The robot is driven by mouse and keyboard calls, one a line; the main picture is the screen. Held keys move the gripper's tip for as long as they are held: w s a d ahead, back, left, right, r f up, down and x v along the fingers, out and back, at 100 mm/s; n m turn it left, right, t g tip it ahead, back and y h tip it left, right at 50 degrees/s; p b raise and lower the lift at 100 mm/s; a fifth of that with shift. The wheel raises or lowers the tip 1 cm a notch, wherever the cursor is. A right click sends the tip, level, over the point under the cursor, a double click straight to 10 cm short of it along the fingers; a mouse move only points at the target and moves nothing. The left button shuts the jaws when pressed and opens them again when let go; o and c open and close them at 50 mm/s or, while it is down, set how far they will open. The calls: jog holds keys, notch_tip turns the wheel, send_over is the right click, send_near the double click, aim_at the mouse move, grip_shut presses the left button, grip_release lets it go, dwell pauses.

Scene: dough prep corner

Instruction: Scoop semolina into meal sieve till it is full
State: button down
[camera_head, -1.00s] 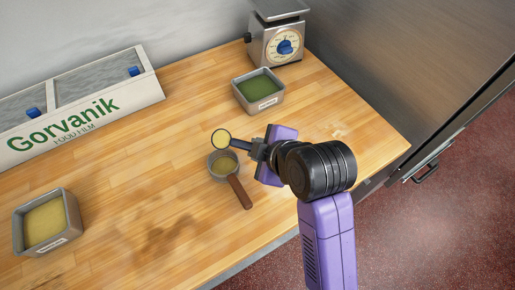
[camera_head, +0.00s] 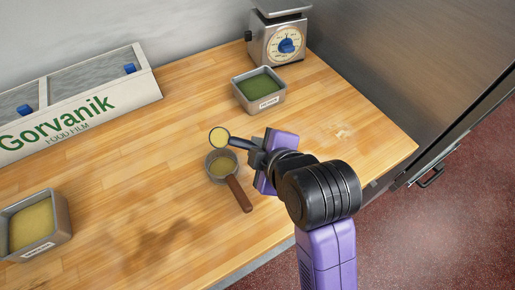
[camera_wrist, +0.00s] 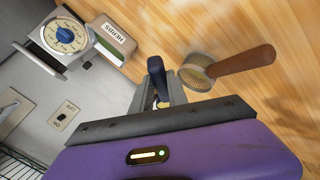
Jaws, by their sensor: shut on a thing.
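My gripper (camera_head: 257,152) is shut on the dark handle of a small round scoop (camera_head: 219,137). Yellow meal shows in the scoop's bowl. In the wrist view the dark scoop handle (camera_wrist: 156,72) stands between my fingers (camera_wrist: 160,98), and the bowl is hidden. The meal sieve (camera_head: 221,165), with a wooden handle, rests on the worktop just below the scoop in the picture; some yellow meal shows inside it. It also shows in the wrist view (camera_wrist: 197,72), right of my fingers. A metal tin of yellow meal (camera_head: 35,228) stands at the left; its label is too small to read.
A tin of green herbs (camera_head: 259,90) stands behind the sieve. A kitchen scale (camera_head: 279,40) is at the back and a food film box (camera_head: 80,98) at the back left. The wooden worktop (camera_head: 150,185) is clear between the left tin and the sieve.

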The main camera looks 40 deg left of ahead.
jog(key=shift+s+d+f+n+t+y+b, duration=0.1)
jog(key=shift+s+n+t+y+b, duration=0.45)
jog(key=shift+b, duration=1.75)
jog(key=shift+w+d+f+n+t+y+b, duration=0.2)
jog(key=shift+t+b, duration=0.65)
jog(key=shift+b, duration=1.5)
jog(key=shift+s+a+f+n+t+y+b, duration=0.1)
jog(key=shift+s+n+t+y+b, duration=0.45)
jog(key=shift+b, duration=1.75)
jog(key=shift+s+d+f+n+t+y+b, duration=0.2)
jog(key=shift+t+y+b, duration=0.3)
jog(key=shift+b, duration=1.6)
jog(key=shift+a+f+n+t+y+b, duration=0.2)
jog(key=shift+t+y+b, duration=0.25)
jog(key=shift+b, duration=1.6)
jog(key=shift+s+d+f+n+t+y+b, duration=0.1)
jog(key=shift+d+n+t+y+b, duration=0.3)
jog(key=shift+b, duration=1.7)
jog(key=shift+s+a+n+t+y+b, duration=0.2)
jog(key=shift+n+t+y+b, duration=0.35)
jog(key=shift+b, duration=1.85)
